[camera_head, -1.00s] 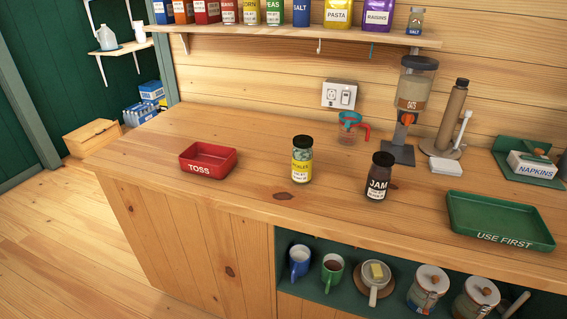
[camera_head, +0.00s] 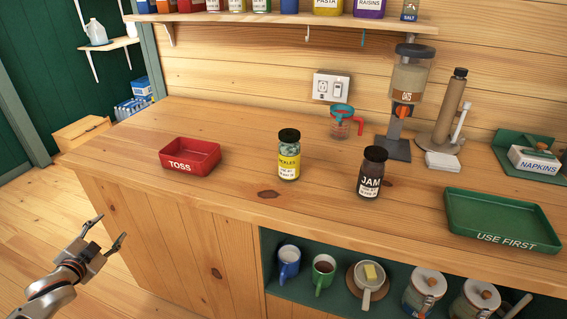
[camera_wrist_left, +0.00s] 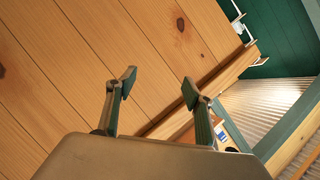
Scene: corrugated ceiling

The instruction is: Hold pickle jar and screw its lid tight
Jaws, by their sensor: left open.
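The pickle jar (camera_head: 289,158) has a yellow label and a black lid (camera_head: 289,135) on top. It stands upright on the wooden counter, between the red tray and the jam jar. From here I cannot tell how tight the lid is. My left gripper (camera_head: 107,229) is open and empty, low at the left in front of the counter, well apart from the jar. In the left wrist view its two fingers (camera_wrist_left: 158,87) are spread with nothing between them, and no jar shows there. My right gripper is not in view.
A jam jar (camera_head: 371,174) stands right of the pickle jar. A red TOSS tray (camera_head: 204,148) is to its left and a green USE FIRST tray (camera_head: 459,228) is at the right. A measuring cup (camera_head: 344,124) and a dispenser (camera_head: 404,97) stand behind. The counter's front middle is clear.

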